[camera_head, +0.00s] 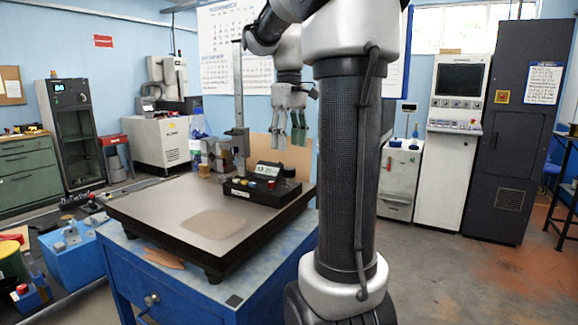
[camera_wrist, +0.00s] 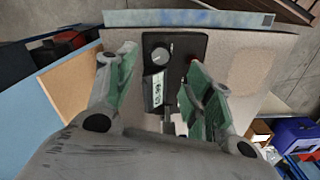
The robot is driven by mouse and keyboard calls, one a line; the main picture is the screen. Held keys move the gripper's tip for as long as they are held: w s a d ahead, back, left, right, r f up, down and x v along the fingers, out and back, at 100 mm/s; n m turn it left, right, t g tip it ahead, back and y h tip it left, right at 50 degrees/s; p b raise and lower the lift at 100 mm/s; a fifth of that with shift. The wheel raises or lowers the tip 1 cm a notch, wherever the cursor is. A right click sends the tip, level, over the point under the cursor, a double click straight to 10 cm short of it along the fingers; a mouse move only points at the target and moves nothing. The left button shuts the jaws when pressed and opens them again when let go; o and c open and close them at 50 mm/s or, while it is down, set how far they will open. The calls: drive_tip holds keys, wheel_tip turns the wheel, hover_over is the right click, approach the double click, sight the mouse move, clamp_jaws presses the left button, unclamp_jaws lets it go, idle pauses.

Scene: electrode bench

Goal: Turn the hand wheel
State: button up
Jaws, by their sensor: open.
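My gripper (camera_head: 290,128) hangs above the bench instrument in the head view, fingers pointing down with green pads. In the wrist view its fingers (camera_wrist: 165,90) are spread apart with nothing clamped between them. I cannot tell for sure which part is the hand wheel. The gripper appears apart from the box.
A tall grey column (camera_head: 239,100) with a metal clamp-like part (camera_head: 222,156) stands behind the box. The dark-edged plate (camera_head: 150,215) lies on a blue bench (camera_head: 190,290); its front is mostly clear. A tan board (camera_head: 292,158) stands behind the box, under the gripper.

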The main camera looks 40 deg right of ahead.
sight(289, 169)
wheel_tip(289, 169, down, 7)
drive_tip(key=shift+f, duration=0.1)
idle(0.3)
drive_tip(key=c, duration=1)
